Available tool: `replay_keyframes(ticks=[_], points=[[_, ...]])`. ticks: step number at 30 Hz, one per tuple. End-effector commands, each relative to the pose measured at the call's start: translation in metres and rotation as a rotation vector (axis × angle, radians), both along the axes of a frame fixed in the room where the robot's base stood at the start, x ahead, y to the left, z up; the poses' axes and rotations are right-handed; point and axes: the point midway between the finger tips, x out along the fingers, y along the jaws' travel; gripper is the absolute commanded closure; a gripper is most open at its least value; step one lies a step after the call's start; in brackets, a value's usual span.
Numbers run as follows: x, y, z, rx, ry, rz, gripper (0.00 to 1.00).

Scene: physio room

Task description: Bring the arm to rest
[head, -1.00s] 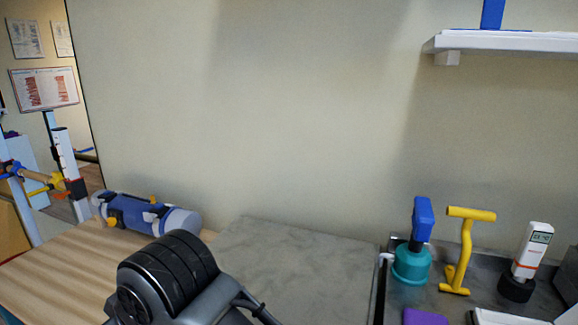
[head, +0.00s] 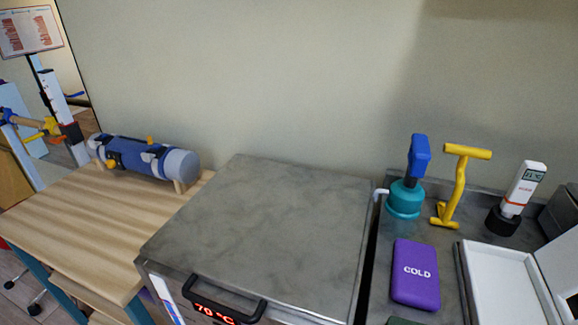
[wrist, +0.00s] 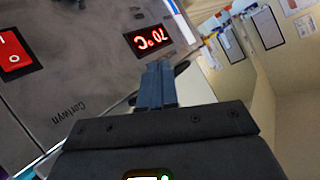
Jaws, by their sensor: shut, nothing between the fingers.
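My gripper (wrist: 157,88) shows in the wrist view with its two fingers together and nothing between them. It is in front of the steel heater unit (wrist: 75,75), whose red display reads 70 °C, tilted in this view. I cannot tell whether the fingertips touch the unit's dark handle. The head view shows the same unit from above, with its closed grey lid (head: 265,230) and black front handle (head: 225,300). My arm and gripper are out of the head view.
A blue roller device (head: 150,160) lies on the wooden table (head: 90,225) at left. On the right counter stand a teal-based blue tool (head: 405,195), a yellow handle (head: 460,185), a white meter (head: 520,190), a purple COLD pack (head: 415,272) and a white tray (head: 500,290).

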Motion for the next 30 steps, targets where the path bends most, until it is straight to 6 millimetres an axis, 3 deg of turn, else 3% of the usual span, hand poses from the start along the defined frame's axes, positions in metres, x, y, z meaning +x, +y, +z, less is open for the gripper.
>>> replay_keyframes(ticks=[6,14,24,30], points=[[-0.04,-0.065,-0.015,0.002,-0.023,-0.181,1.0],[-0.094,-0.142,-0.014,-0.05,-0.08,-0.365,1.0],[-0.175,-0.229,0.02,-0.187,-0.184,-0.527,1.0],[-0.215,-0.264,0.052,-0.276,-0.25,-0.564,1.0]])
